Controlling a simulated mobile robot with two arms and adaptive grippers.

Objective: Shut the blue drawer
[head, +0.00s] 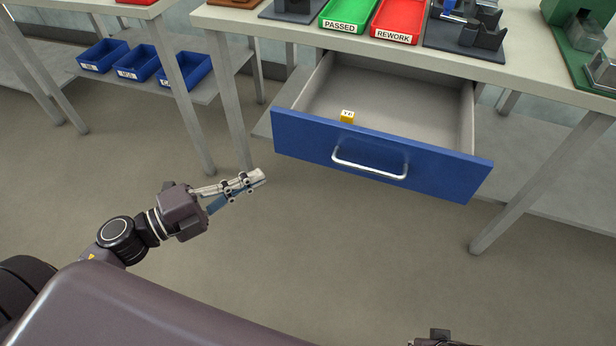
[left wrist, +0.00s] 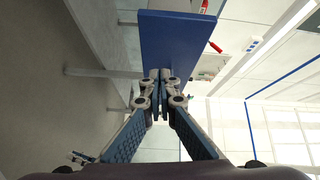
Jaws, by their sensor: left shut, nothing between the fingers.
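The blue drawer (head: 310,139) is pulled out below the workbench top in the head view, with a silver bar handle (head: 369,168) on its front. A small yellow item (head: 347,117) lies inside near the front. My left gripper (head: 262,176) is shut and empty, in front of the drawer's left end and apart from the handle. In the left wrist view the shut fingertips (left wrist: 164,76) point toward a blue panel (left wrist: 178,45), which appears to be the drawer front. I cannot tell whether they touch it. My right gripper cannot be made out; only a small dark part shows at the bottom edge.
The workbench top (head: 260,22) holds a green PASSED tray (head: 347,10), a red REWORK tray (head: 398,18) and dark fixtures. A bench leg (head: 229,105) stands left of the drawer and another (head: 540,185) at right. Blue bins (head: 138,62) sit on a low shelf. The floor in front is clear.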

